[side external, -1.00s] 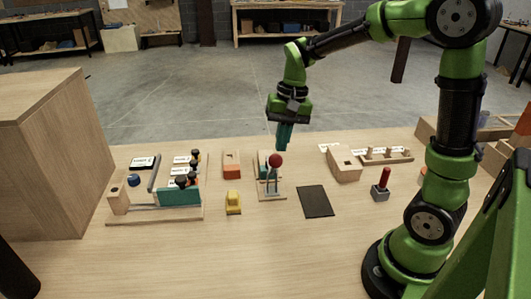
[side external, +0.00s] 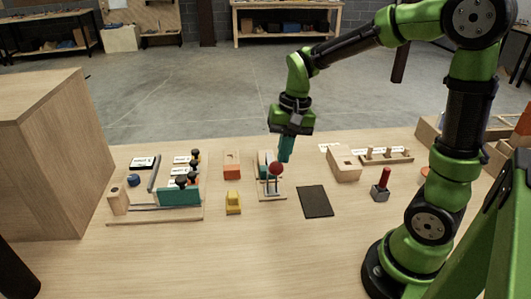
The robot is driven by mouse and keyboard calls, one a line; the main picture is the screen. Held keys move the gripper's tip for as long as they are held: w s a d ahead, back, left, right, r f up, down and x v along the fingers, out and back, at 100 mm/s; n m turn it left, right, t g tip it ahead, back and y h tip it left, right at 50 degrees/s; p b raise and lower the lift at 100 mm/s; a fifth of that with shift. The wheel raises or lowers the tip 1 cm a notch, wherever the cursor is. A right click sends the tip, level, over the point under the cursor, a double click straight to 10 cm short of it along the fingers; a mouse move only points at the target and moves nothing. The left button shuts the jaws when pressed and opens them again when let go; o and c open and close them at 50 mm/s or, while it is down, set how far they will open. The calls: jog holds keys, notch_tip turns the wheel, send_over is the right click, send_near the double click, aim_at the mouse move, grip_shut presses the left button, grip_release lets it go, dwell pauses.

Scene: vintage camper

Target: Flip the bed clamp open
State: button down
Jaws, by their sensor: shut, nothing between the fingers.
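A lever with a red ball knob (side external: 276,168) stands on a small wooden base (side external: 273,199) near the middle of the table. It looks like the bed clamp, though no label on it can be read. The lever's slim arms rise from the base, and a teal part shows behind them. My gripper (side external: 285,159) points down just behind and to the right of the red knob, with its teal fingers shut and empty. The fingertips are close to the knob; I cannot tell whether they touch it.
A wooden fixture (side external: 150,213) with black knobs and a teal block stands to the left. To the right are a dark mat (side external: 315,202), a wooden box (side external: 345,167) and a red-handled piece (side external: 382,183).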

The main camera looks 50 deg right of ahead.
jog(key=s+a+f, duration=0.4)
jog(key=f, duration=0.2)
jog(key=shift+f, duration=0.3)
jog(key=shift+s, duration=0.1)
dwell(0.5)
jog(key=s+a+r, duration=0.2)
jog(key=s+r, duration=0.5)
jog(key=r, duration=0.3)
jog(key=shift+a+r, duration=0.3)
jog(key=shift+s, duration=0.1)
